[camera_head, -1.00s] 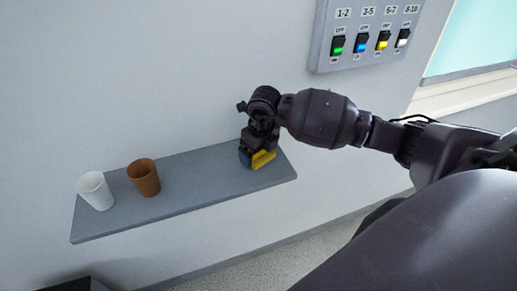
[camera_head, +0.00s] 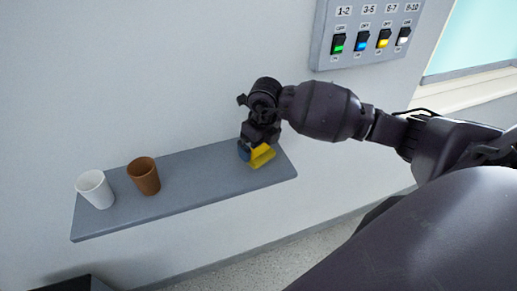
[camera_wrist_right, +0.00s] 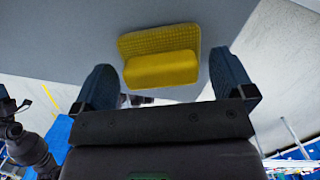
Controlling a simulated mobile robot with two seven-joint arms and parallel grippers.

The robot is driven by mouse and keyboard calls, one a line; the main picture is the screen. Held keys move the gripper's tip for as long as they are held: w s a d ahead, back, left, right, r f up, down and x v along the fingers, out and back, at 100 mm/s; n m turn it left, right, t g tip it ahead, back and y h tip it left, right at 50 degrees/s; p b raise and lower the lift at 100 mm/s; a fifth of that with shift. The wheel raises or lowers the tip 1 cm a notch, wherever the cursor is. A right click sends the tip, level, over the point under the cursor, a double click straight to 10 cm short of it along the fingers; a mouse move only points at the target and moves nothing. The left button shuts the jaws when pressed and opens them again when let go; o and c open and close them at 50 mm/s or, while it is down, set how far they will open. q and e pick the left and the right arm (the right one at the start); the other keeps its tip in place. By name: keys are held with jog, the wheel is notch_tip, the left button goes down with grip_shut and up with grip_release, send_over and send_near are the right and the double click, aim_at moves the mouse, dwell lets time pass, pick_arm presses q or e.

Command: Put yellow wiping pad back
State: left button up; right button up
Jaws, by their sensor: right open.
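The yellow wiping pad (camera_head: 262,156) lies at the right end of the grey wall shelf (camera_head: 190,194). In the right wrist view the pad (camera_wrist_right: 162,68) shows a flat textured base and a raised yellow block. My right gripper (camera_head: 253,151) is just above the pad. Its two blue-grey fingers (camera_wrist_right: 163,65) are spread wide, with a visible gap on each side of the pad's block, and hold nothing. The far finger is hidden in the head view. My left gripper does not show.
A brown cup (camera_head: 144,177) and a white cup (camera_head: 95,190) stand on the left part of the shelf. The shelf between the brown cup and the pad is clear. A switch panel (camera_head: 370,35) is on the wall at upper right.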

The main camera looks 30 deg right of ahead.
aim_at(262, 147)
notch_tip(262, 147, up, 10)
jog(key=s, duration=0.1)
jog(key=shift+s+b, duration=0.15)
jog(key=shift+b, duration=0.3)
